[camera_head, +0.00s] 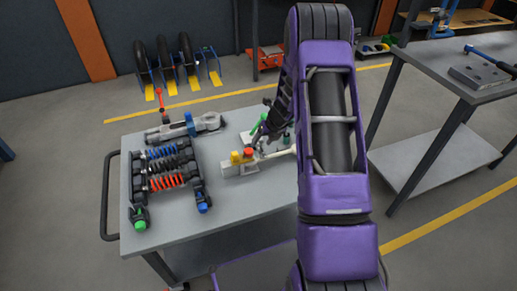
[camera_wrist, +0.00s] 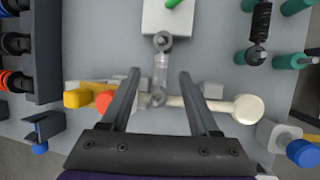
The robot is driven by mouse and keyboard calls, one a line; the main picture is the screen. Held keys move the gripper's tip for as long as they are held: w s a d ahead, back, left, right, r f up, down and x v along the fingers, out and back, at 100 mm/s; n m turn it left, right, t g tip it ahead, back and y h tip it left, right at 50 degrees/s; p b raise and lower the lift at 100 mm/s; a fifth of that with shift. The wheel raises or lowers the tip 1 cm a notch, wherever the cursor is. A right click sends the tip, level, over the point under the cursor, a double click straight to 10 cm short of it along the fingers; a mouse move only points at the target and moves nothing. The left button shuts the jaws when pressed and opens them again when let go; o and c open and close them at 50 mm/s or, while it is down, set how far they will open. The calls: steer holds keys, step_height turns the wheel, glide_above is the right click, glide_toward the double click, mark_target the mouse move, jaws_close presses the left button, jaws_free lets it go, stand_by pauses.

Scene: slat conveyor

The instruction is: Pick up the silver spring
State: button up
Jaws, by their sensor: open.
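The silver spring (camera_wrist: 160,72) shows in the wrist view as a grey, upright-in-picture piece with an eye at each end. Its coils are too blurred to make out. Its upper end reaches the edge of a white block, and its lower end lies near a pale mallet handle. My gripper (camera_wrist: 160,75) is open, with one finger on each side of the spring and a gap on both sides. In the head view my gripper (camera_head: 262,138) is over the table, and my arm hides part of that area.
A rack (camera_head: 196,168) with blue, black and red springs stands at the table's left. A pale mallet (camera_wrist: 247,109), a yellow piece (camera_wrist: 78,98) and an orange-red piece (camera_wrist: 104,101) lie close to the fingers. A black spring (camera_wrist: 261,22) stands among green posts. The front tabletop (camera_head: 235,205) is clear.

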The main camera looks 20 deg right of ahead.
mark_target(258, 145)
steer(key=x, duration=0.2)
steer(key=shift+w+f, duration=0.15)
steer(key=shift+f, duration=0.2)
jaws_close()
